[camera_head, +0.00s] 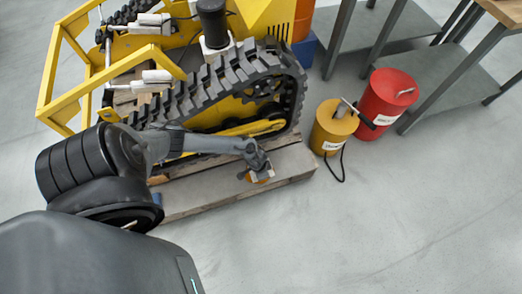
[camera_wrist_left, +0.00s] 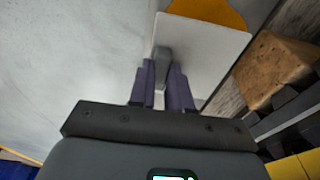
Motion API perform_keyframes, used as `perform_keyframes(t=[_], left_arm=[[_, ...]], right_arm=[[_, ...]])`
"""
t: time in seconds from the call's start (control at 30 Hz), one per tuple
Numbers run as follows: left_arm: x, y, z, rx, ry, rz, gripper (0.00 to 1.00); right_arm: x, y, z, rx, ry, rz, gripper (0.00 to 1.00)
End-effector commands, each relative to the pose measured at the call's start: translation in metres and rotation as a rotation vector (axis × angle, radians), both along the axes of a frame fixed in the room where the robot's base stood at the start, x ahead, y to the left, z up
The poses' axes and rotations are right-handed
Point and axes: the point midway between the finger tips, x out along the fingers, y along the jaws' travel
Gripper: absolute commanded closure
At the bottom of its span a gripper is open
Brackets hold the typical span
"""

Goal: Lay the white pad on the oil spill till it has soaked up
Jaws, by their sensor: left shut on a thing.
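The white pad (camera_wrist_left: 208,42) is a flat square with a grey grip on it. My left gripper (camera_wrist_left: 163,75) is shut on that grip in the left wrist view. An amber patch, the oil spill (camera_wrist_left: 212,9), shows past the pad's far edge, and the pad overlaps it in this view. Whether the pad touches it I cannot tell. In the head view my left gripper (camera_head: 257,168) is at the front edge of the pallet, with an amber patch (camera_head: 264,177) by its fingertips; the pad is mostly hidden there. My right gripper is not in view.
A yellow tracked carrier with a black track (camera_head: 215,88) stands on the wooden pallet (camera_head: 290,165). A yellow can (camera_head: 325,130) and a red can (camera_head: 383,105) stand to the right, with a black hose on the floor. Benches are behind. The front floor is clear.

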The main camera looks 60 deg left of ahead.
Motion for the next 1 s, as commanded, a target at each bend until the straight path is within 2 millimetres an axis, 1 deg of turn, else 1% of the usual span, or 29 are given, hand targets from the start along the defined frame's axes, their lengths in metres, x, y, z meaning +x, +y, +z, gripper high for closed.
perform_keyframes(t=[0.03, 0.1, 0.23, 0.37, 0.47, 0.6, 0.7, 1.0], left_arm=[[0.001, 0.008, -0.009, 0.002, 0.0, 0.0, 1.0], [0.001, 0.014, -0.012, 0.001, 0.001, 0.0, 1.0], [0.001, 0.021, -0.014, 0.0, 0.001, 0.0, 1.0], [0.001, 0.022, -0.017, 0.0, 0.001, 0.0, 1.0], [0.001, 0.022, -0.026, 0.0, 0.001, -0.001, 1.0], [0.001, 0.022, -0.044, 0.0, 0.001, -0.002, 1.0], [0.002, 0.022, -0.053, 0.0, 0.0, -0.001, 1.0], [0.002, 0.022, -0.053, 0.0, 0.0, -0.001, 1.0]], right_arm=[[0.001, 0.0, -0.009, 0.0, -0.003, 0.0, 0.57], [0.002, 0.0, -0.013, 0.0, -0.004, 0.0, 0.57], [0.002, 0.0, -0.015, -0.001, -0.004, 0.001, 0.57], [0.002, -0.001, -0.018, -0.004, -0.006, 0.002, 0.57], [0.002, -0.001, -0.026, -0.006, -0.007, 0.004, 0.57], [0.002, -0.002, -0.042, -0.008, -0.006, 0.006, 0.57], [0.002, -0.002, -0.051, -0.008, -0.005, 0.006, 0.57], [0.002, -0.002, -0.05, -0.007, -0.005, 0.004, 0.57]])
